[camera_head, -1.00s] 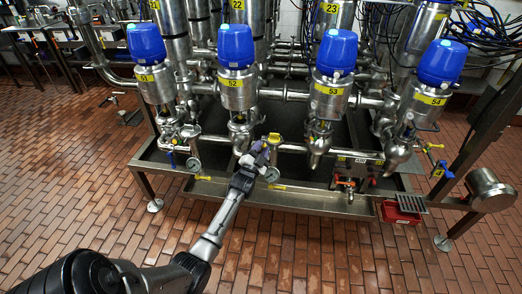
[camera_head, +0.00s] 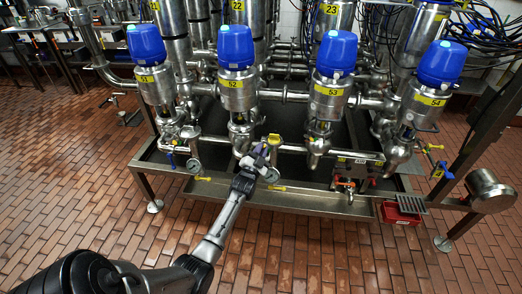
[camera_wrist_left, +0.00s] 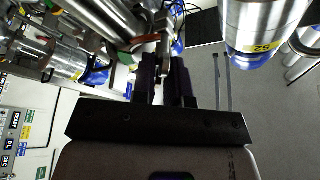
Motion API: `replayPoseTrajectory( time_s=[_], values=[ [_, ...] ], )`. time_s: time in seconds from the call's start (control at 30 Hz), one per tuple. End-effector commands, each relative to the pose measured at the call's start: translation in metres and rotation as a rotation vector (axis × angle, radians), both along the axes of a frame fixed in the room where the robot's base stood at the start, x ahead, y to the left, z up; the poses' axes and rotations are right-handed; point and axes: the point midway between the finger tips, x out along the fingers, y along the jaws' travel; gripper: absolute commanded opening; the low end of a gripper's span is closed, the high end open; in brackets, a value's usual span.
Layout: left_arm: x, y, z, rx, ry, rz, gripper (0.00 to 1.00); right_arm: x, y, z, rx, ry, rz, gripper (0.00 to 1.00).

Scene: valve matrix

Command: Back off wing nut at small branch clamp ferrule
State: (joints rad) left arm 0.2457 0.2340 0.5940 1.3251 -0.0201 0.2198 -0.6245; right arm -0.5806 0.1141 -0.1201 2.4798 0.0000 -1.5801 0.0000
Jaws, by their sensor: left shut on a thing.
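My left gripper (camera_head: 260,155) is at the small pipework below valve 52 (camera_head: 237,95), beside a round gauge (camera_head: 272,174). In the left wrist view its two dark fingers (camera_wrist_left: 166,72) are closed around a small metal piece, apparently the wing nut (camera_wrist_left: 164,50) of the clamp. The fingers hide much of this piece, and the ferrule behind it is hard to make out. In the head view the wing nut is too small to tell from the gripper. My right gripper is not in view.
Several blue-topped valves, such as valve 53 (camera_head: 329,100), stand in a row above a steel drip tray (camera_head: 300,197). A red box (camera_head: 400,213) sits at the right. The tiled floor in front is clear.

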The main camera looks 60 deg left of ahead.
Motion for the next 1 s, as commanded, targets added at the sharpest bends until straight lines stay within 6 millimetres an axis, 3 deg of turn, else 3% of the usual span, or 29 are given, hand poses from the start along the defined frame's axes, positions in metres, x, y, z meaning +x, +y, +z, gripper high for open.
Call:
replayPoseTrajectory(
  time_s=[0.6,1.0],
  values=[
    [0.0004,-0.0004,-0.0001,-0.302,-0.348,0.001,0.0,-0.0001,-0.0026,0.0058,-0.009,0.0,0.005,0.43],
    [0.0002,-0.0002,-0.0005,-0.395,-0.455,0.0,0.0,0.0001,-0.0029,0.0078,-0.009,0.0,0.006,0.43]
  ],
)
